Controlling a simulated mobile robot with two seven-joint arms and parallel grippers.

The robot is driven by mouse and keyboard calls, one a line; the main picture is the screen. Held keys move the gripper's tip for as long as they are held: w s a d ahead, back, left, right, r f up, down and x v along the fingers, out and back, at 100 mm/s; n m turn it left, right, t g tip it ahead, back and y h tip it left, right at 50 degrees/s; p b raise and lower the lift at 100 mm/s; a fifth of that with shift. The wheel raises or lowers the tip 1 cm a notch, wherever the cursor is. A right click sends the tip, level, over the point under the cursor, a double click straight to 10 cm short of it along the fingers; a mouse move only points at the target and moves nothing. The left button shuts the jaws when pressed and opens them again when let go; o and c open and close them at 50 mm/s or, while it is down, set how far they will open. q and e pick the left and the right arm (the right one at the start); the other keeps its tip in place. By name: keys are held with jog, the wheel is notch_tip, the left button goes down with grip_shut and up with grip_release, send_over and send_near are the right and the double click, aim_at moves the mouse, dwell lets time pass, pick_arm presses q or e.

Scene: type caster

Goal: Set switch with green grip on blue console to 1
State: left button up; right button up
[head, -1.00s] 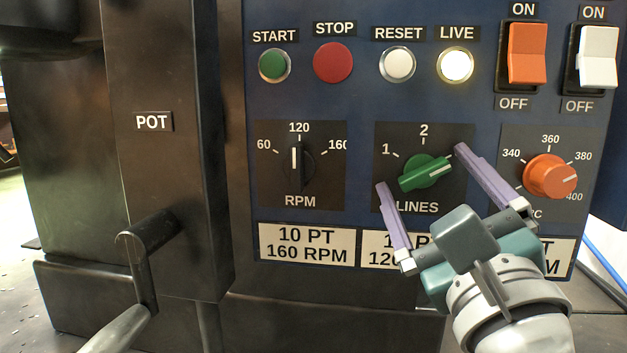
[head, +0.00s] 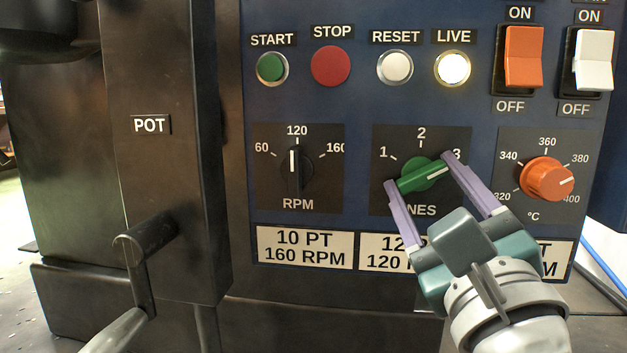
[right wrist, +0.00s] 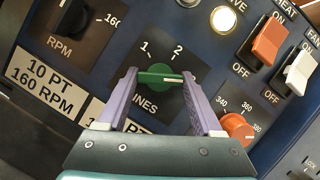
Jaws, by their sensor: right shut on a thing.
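The switch with the green grip (head: 424,177) is on the blue console (head: 350,80), above a label partly hidden by my gripper that reads LINES a second ago. Its white mark points right and up, toward the 3. The numbers 1, 2 and 3 stand around it. My right gripper (head: 418,172) is shut on the two ends of the green grip, with a purple finger at each end. In the right wrist view the green grip (right wrist: 160,76) lies between the two fingers. My left gripper is not in view.
Left of the switch is the black RPM knob (head: 294,161); right of it is the orange temperature knob (head: 547,180). Above are the START (head: 272,68), STOP (head: 330,66) and RESET (head: 395,67) buttons, the lit LIVE lamp (head: 452,67) and rocker switches (head: 524,57).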

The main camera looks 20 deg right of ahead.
jog(key=shift+r+n+y+p, duration=0.25)
jog(key=shift+n+y+p, duration=0.15)
jog(key=shift+n+p, duration=0.5)
jog(key=n+y+p, duration=0.1)
jog(key=n+p, duration=0.2)
jog(key=p, duration=0.1)
jog(key=n+g+y+p, duration=0.1)
jog(key=n+p, duration=0.3)
jog(key=p, duration=0.1)
jog(key=r+n+g+y+p, duration=0.1)
jog(key=n+p, duration=0.2)
jog(key=p, duration=0.2)
jog(key=shift+d+n+y, duration=0.1)
jog(key=shift+n+y, duration=0.3)
jog(key=n+g+p, duration=0.1)
jog(key=n+p, duration=0.2)
jog(key=p, duration=0.3)
jog(key=n+g+p, duration=0.2)
jog(key=n+p, duration=0.2)
jog(key=p, duration=0.1)
jog(key=shift+n+g+h+p, duration=0.3)
jog(key=shift+h+p, duration=0.1)
jog(key=shift+n+g+h+p, duration=0.4)
jog(key=shift+n+g+p, duration=0.2)
jog(key=shift+n+p, duration=0.45)
jog(key=shift+f+n+p, duration=0.1)
jog(key=shift+n+p, duration=0.25)
jog(key=shift+p, duration=0.05)
